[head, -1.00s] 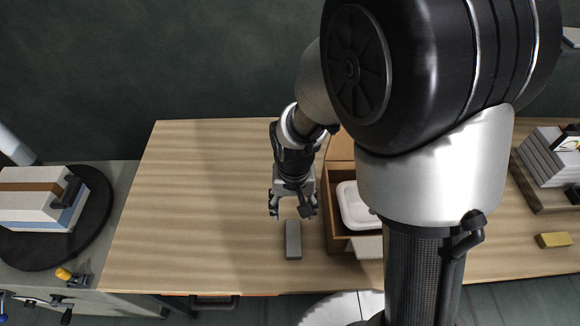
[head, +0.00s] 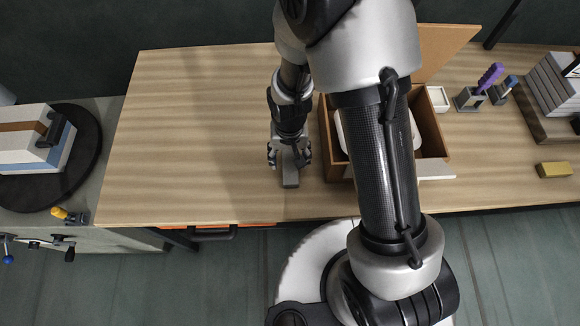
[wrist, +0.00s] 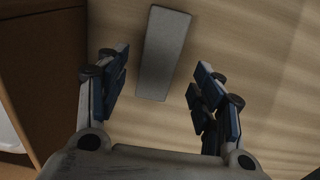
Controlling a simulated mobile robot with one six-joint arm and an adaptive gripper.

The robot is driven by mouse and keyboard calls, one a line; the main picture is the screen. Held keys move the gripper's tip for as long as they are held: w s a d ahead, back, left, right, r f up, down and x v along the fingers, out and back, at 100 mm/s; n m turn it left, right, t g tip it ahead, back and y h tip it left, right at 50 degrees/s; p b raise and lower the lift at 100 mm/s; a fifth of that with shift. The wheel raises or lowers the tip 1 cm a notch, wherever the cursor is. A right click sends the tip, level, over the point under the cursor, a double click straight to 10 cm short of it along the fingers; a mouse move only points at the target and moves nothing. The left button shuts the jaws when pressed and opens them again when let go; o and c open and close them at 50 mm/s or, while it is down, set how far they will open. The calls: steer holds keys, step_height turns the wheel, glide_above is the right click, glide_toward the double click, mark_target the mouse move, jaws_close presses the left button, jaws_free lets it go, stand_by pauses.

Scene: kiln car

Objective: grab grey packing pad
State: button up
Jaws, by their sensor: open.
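The grey packing pad (head: 290,177) is a small flat oblong block lying on the wooden table, left of the open box. My gripper (head: 289,163) is open just above the pad and hides its far part in the head view. In the wrist view the pad (wrist: 163,55) lies lengthwise between the lines of the two fingers of my gripper (wrist: 160,88), with room on both sides. Its near end reaches in between the fingertips. I cannot tell the exact height left between fingers and pad.
The open brown box (head: 328,140) with white dishware (head: 414,133) stands close to the right of the pad. A yellow block (head: 553,169), a holder with a purple tool (head: 488,77) and stacked grey slabs (head: 553,82) are farther right. The table (head: 190,120) is clear on the left.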

mark_target(290, 164)
step_height(290, 164, down, 4)
steer(key=shift+w+r+b, duration=0.1)
steer(key=shift+b, duration=0.55)
steer(key=shift+c, duration=0.3)
steer(key=c, duration=0.9)
